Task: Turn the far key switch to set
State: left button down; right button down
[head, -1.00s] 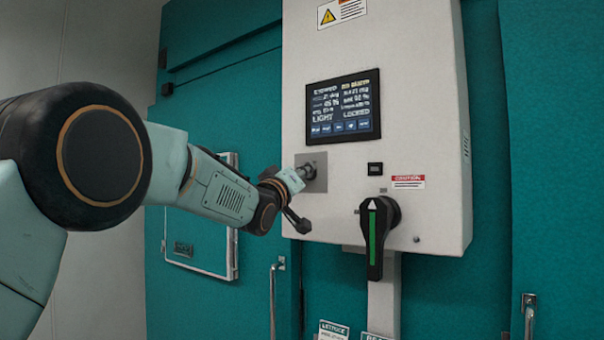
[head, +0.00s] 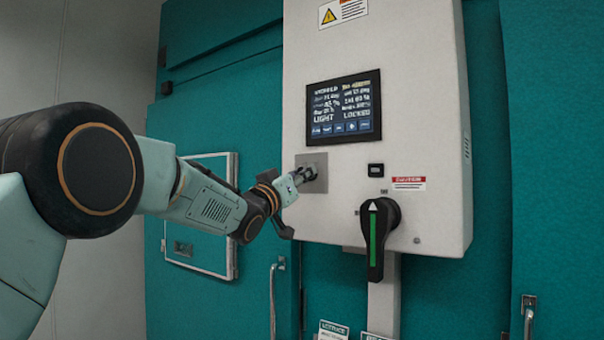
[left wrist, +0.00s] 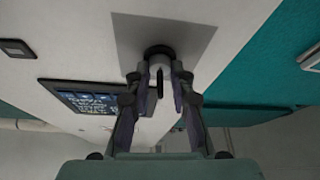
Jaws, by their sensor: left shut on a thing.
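The key switch (head: 310,171) sits on a square grey plate (head: 314,186) at the left of a white control box. My left gripper (head: 301,175) is at the switch, its fingers shut on the key. In the left wrist view the two fingers (left wrist: 160,78) stand on either side of the dark key (left wrist: 159,86), in front of the round lock barrel (left wrist: 159,51). The key's turned position cannot be read clearly, and no set mark is legible. My right gripper is not in view.
The control box (head: 420,100) carries a lit screen (head: 343,107) with "LIGHT LOCKED" on it, above the plate's right. A black rotary handle (head: 377,235) with a green stripe is at lower right. Teal doors (head: 230,110) stand behind, with a framed window (head: 205,235) at left.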

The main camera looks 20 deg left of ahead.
pick_arm(q)
jog(key=m+h+p, duration=0.1)
jog(key=m, duration=0.2)
jog(key=r+m+g+h+p, duration=0.1)
jog(key=m+h, duration=0.1)
jog(key=m, duration=0.1)
jog(key=shift+s+a+r+m, duration=0.1)
jog(key=shift+a+r+m, duration=0.1)
jog(key=shift+m, duration=0.1)
jog(key=shift+f+m+g+h+p, duration=0.1)
jog(key=shift+m+g+h+p, duration=0.4)
jog(key=shift+m, duration=0.65)
jog(key=shift+m+g+h+p, duration=0.35)
jog(key=shift+m+h, duration=0.25)
jog(key=shift+m, duration=0.55)
jog(key=shift+d+m, duration=0.1)
jog(key=shift+m, duration=0.2)
jog(key=c, duration=1.5)
grip_release()
jog(key=shift+f, duration=0.1)
jog(key=shift+d, duration=0.1)
jog(key=shift+s+f, duration=0.1)
jog(key=shift+g, duration=0.25)
